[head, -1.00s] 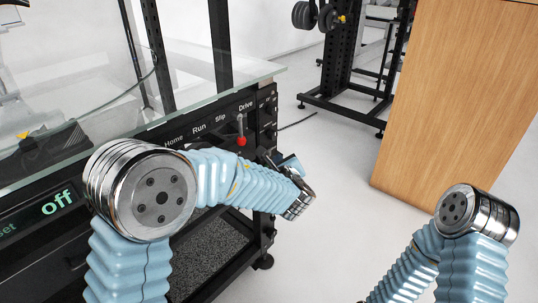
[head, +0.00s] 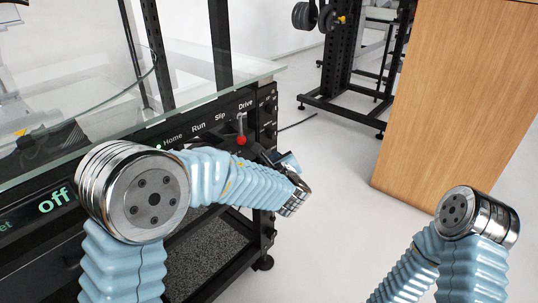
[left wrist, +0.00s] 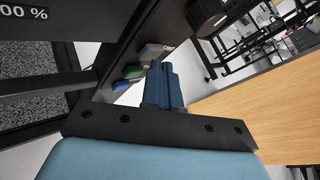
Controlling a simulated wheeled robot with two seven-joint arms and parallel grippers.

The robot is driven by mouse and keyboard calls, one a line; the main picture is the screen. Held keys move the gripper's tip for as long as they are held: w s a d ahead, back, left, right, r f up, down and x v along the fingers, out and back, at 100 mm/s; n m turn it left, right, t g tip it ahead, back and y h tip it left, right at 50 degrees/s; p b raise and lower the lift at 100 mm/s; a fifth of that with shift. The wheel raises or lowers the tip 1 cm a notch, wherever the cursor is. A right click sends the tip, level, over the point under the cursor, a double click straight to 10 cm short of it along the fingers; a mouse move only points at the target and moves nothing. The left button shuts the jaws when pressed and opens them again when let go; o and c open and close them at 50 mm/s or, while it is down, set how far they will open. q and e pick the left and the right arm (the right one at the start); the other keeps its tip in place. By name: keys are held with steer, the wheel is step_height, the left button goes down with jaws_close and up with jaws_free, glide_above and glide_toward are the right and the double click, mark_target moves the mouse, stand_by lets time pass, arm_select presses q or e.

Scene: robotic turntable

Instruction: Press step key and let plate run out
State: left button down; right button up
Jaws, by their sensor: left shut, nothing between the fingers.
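My left gripper (left wrist: 160,68) is shut and empty, its two blue fingers side by side. In the left wrist view its tips are close to a grey key (left wrist: 150,51) on the dark panel; I cannot tell whether they touch. The key's label is too small to read surely. A green key (left wrist: 133,72) and a blue key (left wrist: 122,86) lie to its left. In the head view the left gripper (head: 290,163) shows partly behind my arm, at the machine's right end. The keys are hidden there. My right arm is at lower right, its gripper out of view. The plate is not clearly visible.
The machine's panel (head: 258,103) has Home, Run, Slip and Drive labels, a green light by Home and a red-tipped lever (head: 240,138). A glass top (head: 200,95) covers the machine. A wooden cabinet (head: 455,100) stands right; floor between is clear.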

arm_select(q)
steer(key=shift+w+a, duration=0.2)
steer(key=shift+a, duration=0.1)
steer(key=shift+s+d, duration=0.1)
steer(key=shift+d, duration=0.05)
stand_by(0.5)
steer(key=shift+s+d+b, duration=0.4)
steer(key=shift+s+d, duration=0.05)
steer(key=shift+d, duration=0.25)
steer(key=s+d, duration=0.1)
steer(key=d, duration=0.1)
steer(key=s+d, duration=0.1)
steer(key=s, duration=0.1)
steer(key=shift+d, duration=0.4)
stand_by(3.0)
